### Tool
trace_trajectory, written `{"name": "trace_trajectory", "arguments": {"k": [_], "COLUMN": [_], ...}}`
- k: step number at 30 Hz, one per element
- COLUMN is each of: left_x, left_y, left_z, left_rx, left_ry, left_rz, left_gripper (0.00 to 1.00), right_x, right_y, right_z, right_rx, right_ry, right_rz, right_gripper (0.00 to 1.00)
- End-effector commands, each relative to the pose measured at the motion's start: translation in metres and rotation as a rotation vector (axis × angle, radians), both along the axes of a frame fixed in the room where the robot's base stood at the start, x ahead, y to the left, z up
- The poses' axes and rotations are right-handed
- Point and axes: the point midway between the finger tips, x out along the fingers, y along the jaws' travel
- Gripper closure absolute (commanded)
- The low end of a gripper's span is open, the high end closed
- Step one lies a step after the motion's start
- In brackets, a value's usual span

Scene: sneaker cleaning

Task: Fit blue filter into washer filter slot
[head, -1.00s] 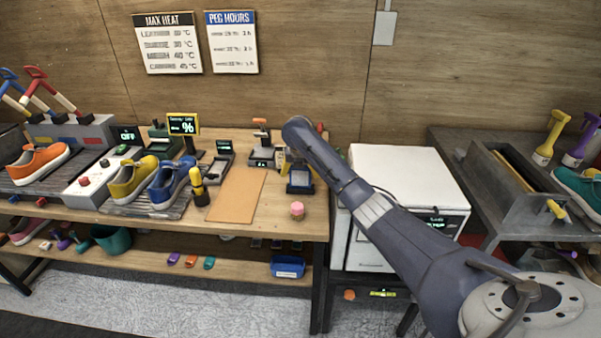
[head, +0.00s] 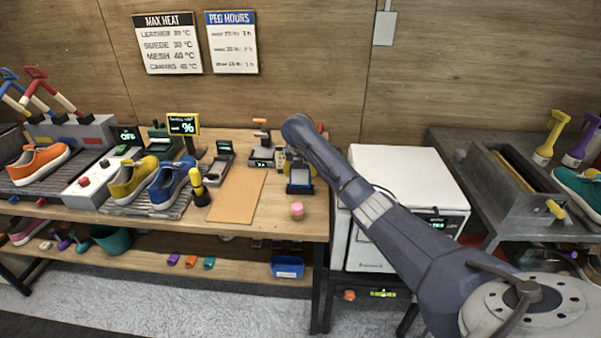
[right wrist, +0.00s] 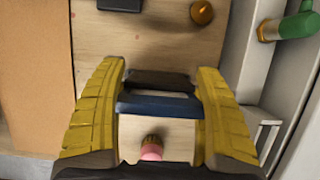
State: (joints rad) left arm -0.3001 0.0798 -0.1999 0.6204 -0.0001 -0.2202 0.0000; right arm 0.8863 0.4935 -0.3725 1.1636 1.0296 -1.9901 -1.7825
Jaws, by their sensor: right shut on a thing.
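My right gripper (head: 299,172), with yellow fingers, is shut on the blue filter (head: 300,189) over the right end of the wooden bench. In the right wrist view the blue filter (right wrist: 158,106) shows as a dark blue bar across the gap between the two yellow fingers (right wrist: 160,85). The washer appears to be the white box-shaped machine (head: 405,175) to the right of the gripper, with a small green display. My right arm covers part of its front. I cannot make out the filter slot. My left gripper is not in view.
A pink round item (head: 297,210) stands on the bench close to the filter. A tan mat (head: 238,195) lies left of it. Shoes stand on racks at the left. A grey trough (head: 515,185) stands right of the machine.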

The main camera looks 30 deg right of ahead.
Motion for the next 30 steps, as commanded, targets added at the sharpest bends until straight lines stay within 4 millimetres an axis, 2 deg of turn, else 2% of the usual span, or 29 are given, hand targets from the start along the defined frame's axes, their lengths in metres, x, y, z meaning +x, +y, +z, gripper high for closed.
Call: {"name": "trace_trajectory", "arguments": {"k": [30], "left_x": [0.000], "left_y": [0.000], "left_z": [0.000], "left_rx": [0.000], "left_ry": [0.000], "left_rz": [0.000], "left_gripper": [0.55], "right_x": [0.000], "right_y": [0.000], "right_z": [0.033], "right_rx": [0.000], "right_ry": [0.000], "right_rz": [0.001], "right_gripper": [0.57]}}
